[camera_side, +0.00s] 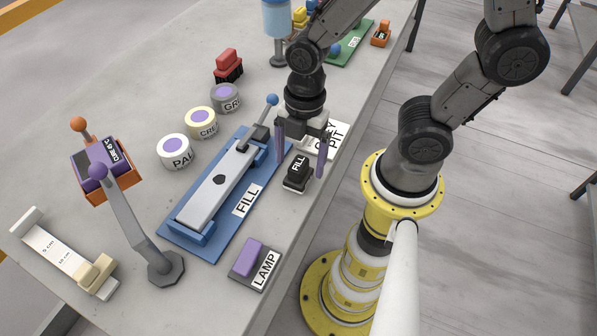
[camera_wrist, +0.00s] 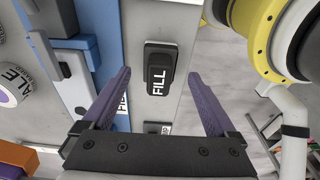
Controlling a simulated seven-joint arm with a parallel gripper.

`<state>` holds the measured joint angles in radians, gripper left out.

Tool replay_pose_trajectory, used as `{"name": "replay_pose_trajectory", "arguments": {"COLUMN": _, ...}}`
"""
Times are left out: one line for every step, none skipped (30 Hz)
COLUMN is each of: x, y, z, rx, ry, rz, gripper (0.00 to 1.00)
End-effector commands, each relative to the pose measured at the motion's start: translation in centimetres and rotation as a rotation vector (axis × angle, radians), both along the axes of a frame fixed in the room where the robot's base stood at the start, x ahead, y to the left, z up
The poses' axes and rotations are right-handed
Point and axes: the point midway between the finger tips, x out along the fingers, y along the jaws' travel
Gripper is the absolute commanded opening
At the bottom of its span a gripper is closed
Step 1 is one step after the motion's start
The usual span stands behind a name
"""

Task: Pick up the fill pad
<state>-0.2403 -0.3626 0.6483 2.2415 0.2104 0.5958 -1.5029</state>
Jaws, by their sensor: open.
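The fill pad is a small black block (camera_side: 298,174) with a white FILL label, lying on the slab near its right edge in the side view. In the wrist view the fill pad (camera_wrist: 160,68) sits centred ahead of the fingers. My gripper (camera_side: 300,160) is open, with its two purple fingers apart and nothing between them that it grips. In the side view the fingers hang above and around the pad's far end. In the wrist view the gripper (camera_wrist: 160,90) has one finger to each side of the pad, apart from it. I cannot tell the exact height gap.
A blue board labelled FILL (camera_side: 222,222) with a grey bar lies left of the pad. A purple LAMP pad (camera_side: 248,258) lies nearer. A white card (camera_side: 335,138) lies behind the gripper. Round pots (camera_side: 201,122) stand further left. The slab's edge is close on the right.

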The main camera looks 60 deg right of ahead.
Motion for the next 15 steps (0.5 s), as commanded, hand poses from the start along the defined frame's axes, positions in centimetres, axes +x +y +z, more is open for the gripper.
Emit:
{"name": "replay_pose_trajectory", "arguments": {"x": -0.1, "y": 0.1, "z": -0.9, "rx": -0.002, "ry": 0.007, "rz": 0.002, "gripper": 0.93}}
{"name": "replay_pose_trajectory", "arguments": {"x": 0.0, "y": 0.2, "z": -1.4, "rx": -0.002, "ry": 0.006, "rz": 0.002, "gripper": 0.93}}
{"name": "replay_pose_trajectory", "arguments": {"x": 0.0, "y": 0.3, "z": -1.9, "rx": -0.001, "ry": 0.006, "rz": 0.002, "gripper": 0.93}}
{"name": "replay_pose_trajectory", "arguments": {"x": 0.0, "y": 0.3, "z": -2.3, "rx": -0.001, "ry": 0.005, "rz": 0.002, "gripper": 0.93}}
{"name": "replay_pose_trajectory", "arguments": {"x": 0.0, "y": 0.4, "z": -2.6, "rx": -0.001, "ry": 0.005, "rz": 0.002, "gripper": 0.93}}
{"name": "replay_pose_trajectory", "arguments": {"x": 0.0, "y": 0.4, "z": -3.0, "rx": -0.001, "ry": 0.004, "rz": 0.001, "gripper": 0.93}}
{"name": "replay_pose_trajectory", "arguments": {"x": 0.0, "y": 0.4, "z": -3.2, "rx": -0.001, "ry": 0.004, "rz": 0.001, "gripper": 0.93}}
{"name": "replay_pose_trajectory", "arguments": {"x": 0.1, "y": 0.4, "z": -3.3, "rx": 0.000, "ry": 0.002, "rz": 0.001, "gripper": 0.93}}
{"name": "replay_pose_trajectory", "arguments": {"x": 0.1, "y": 0.5, "z": -3.5, "rx": 0.000, "ry": 0.001, "rz": 0.001, "gripper": 0.93}}
{"name": "replay_pose_trajectory", "arguments": {"x": 0.1, "y": 0.5, "z": -3.5, "rx": 0.000, "ry": 0.001, "rz": 0.001, "gripper": 0.93}}
{"name": "replay_pose_trajectory", "arguments": {"x": 0.1, "y": 0.5, "z": -3.5, "rx": 0.000, "ry": 0.001, "rz": 0.001, "gripper": 0.93}}
{"name": "replay_pose_trajectory", "arguments": {"x": 0.1, "y": 0.5, "z": -3.5, "rx": 0.000, "ry": 0.000, "rz": 0.001, "gripper": 0.93}}
{"name": "replay_pose_trajectory", "arguments": {"x": 0.1, "y": 0.5, "z": -3.5, "rx": 0.000, "ry": 0.000, "rz": 0.001, "gripper": 0.93}}
{"name": "replay_pose_trajectory", "arguments": {"x": 0.1, "y": 0.5, "z": -3.5, "rx": 0.000, "ry": 0.000, "rz": 0.001, "gripper": 0.93}}
{"name": "replay_pose_trajectory", "arguments": {"x": 0.1, "y": 0.5, "z": -3.5, "rx": 0.000, "ry": 0.000, "rz": 0.001, "gripper": 0.93}}
